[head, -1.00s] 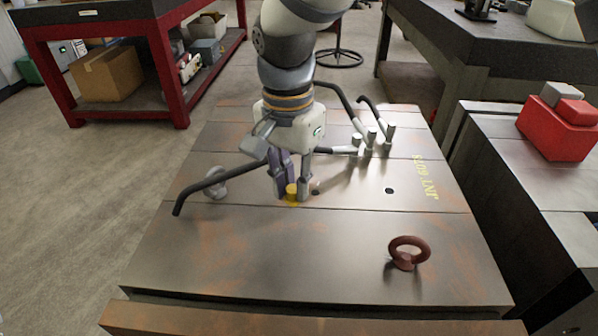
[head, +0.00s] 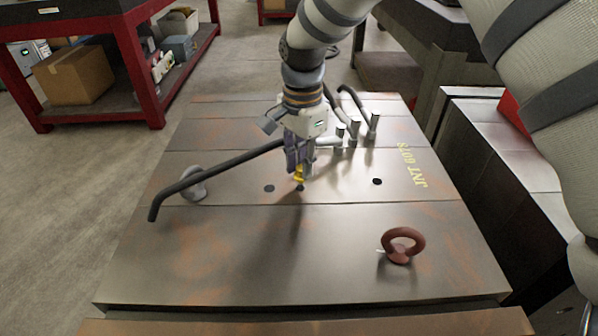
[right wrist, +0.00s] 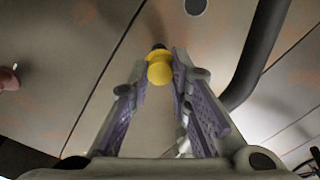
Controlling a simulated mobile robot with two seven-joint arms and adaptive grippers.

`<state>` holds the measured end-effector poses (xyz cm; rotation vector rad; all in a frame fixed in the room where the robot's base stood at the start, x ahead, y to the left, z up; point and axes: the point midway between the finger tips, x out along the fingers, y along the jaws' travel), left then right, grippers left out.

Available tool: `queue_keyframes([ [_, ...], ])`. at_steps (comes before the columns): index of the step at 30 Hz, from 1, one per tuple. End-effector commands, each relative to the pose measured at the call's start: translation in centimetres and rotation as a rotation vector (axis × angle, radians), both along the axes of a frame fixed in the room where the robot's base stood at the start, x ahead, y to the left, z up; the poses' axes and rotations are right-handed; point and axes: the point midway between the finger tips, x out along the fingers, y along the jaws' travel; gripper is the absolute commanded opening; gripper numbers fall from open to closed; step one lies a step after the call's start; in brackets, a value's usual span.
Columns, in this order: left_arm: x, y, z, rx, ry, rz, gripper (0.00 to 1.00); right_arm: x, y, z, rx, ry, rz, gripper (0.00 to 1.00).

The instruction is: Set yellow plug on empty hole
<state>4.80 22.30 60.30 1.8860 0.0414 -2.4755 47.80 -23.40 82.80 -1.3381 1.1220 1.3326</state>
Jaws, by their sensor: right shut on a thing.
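The yellow plug (head: 299,174) is between the fingers of my right gripper (head: 299,168), which is shut on it. It hangs a little above the metal plate (head: 240,240), just over the middle hole (head: 300,188). The right wrist view shows the plug's round yellow head (right wrist: 160,70) at the fingertips (right wrist: 160,62), with a dark spot just beyond it, either the hole or the plug's lower end. Another open hole (head: 269,188) lies to the left and a third (head: 377,181) to the right. My left gripper is not in view.
A dark bent bar (head: 215,172) runs left from behind the gripper, passing a grey eyebolt (head: 193,183). Several metal posts with bent bars (head: 355,128) stand behind right. A red-brown eyebolt (head: 402,245) stands front right. The front-left plate is clear.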

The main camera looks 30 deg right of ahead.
Motion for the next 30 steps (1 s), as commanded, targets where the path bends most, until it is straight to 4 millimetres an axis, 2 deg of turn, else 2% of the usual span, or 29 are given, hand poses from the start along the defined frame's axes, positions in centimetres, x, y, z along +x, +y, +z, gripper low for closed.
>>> queue_keyframes([
  [1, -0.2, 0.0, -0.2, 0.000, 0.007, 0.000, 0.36, -0.2, 0.1, -1.4, 0.001, 0.010, 0.000, 0.07],
  [3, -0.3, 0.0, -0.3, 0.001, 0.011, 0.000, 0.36, -0.2, 0.1, -2.7, 0.002, 0.008, 0.000, 0.07],
  [5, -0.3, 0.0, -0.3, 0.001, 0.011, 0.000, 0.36, -0.1, 0.1, -3.1, 0.001, 0.005, 0.001, 0.07],
  [14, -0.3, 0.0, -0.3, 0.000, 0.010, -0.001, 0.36, -0.1, 0.1, -3.3, 0.000, 0.003, 0.000, 0.07],
  [15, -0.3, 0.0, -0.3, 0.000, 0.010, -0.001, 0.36, -0.1, 0.1, -3.3, 0.002, 0.002, 0.000, 0.23],
  [17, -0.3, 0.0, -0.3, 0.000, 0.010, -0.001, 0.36, -0.1, 0.1, -3.2, 0.002, 0.002, 0.000, 0.36],
  [18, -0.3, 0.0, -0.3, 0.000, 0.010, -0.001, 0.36, -0.1, 0.1, -3.2, 0.002, 0.002, 0.000, 0.38],
  [26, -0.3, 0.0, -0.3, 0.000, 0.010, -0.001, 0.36, -0.1, 0.2, -3.1, 0.002, 0.002, 0.000, 0.38],
  [28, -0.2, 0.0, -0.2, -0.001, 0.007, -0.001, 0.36, 0.0, 0.1, -2.5, 0.001, 0.000, 0.001, 0.38],
  [30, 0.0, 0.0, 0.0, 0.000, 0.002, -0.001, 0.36, 0.0, 0.1, -1.0, 0.001, -0.004, 0.000, 0.38],
])
